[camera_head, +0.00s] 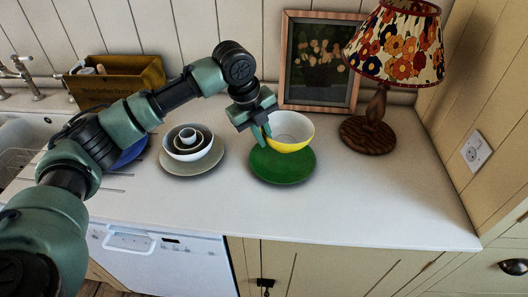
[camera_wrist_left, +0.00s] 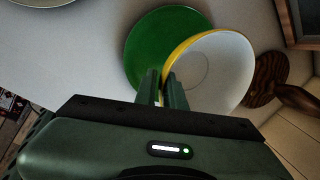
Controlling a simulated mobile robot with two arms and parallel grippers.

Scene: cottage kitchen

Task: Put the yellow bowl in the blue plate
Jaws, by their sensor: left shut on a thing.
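The yellow bowl (camera_head: 292,128), yellow outside and white inside, is at the back edge of a green plate (camera_head: 283,168). My left gripper (camera_head: 266,134) is shut on the bowl's left rim. In the left wrist view the gripper fingers (camera_wrist_left: 163,86) pinch the rim of the bowl (camera_wrist_left: 215,72), which overlaps the green plate (camera_wrist_left: 138,55). The bowl looks slightly raised; I cannot tell whether it touches the green plate. The blue plate (camera_head: 130,154) lies at the left near the sink, mostly hidden behind my left arm. My right gripper is not in view.
Nested bowls (camera_head: 188,142) on a pale plate (camera_head: 207,164) stand between the blue and green plates. A lamp (camera_head: 368,135) and a framed picture (camera_head: 320,62) stand behind and right of the bowl. A yellow box (camera_head: 118,78) is at back left. The counter's right front is clear.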

